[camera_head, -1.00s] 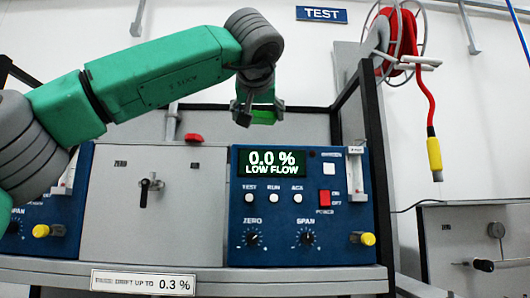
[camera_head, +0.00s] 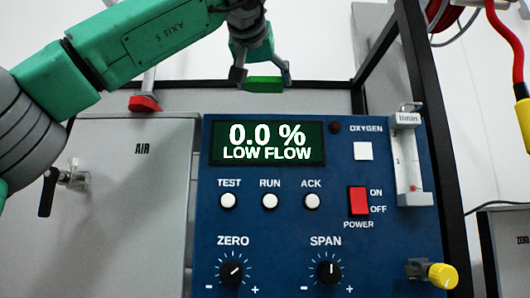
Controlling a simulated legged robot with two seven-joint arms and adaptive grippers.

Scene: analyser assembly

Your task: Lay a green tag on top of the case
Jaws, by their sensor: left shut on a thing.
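My left gripper (camera_head: 262,78) comes in from the upper left on a green arm and points down. It is shut on a small green tag (camera_head: 264,85), held level between its fingers. The tag is above the top edge of the blue-fronted analyser case (camera_head: 330,215), with a visible gap in the picture. The case front has a display (camera_head: 268,143) reading 0.0 % LOW FLOW, buttons, a red power switch and ZERO and SPAN knobs. The top face of the case is hidden from this low angle. My right gripper is not in view.
A grey cabinet marked AIR (camera_head: 140,220) stands left of the case, with a red item (camera_head: 145,103) at its top edge. A flowmeter (camera_head: 409,160) and yellow knob (camera_head: 440,274) are at the case's right. A black frame post (camera_head: 440,140) and red hose (camera_head: 508,40) are farther right.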

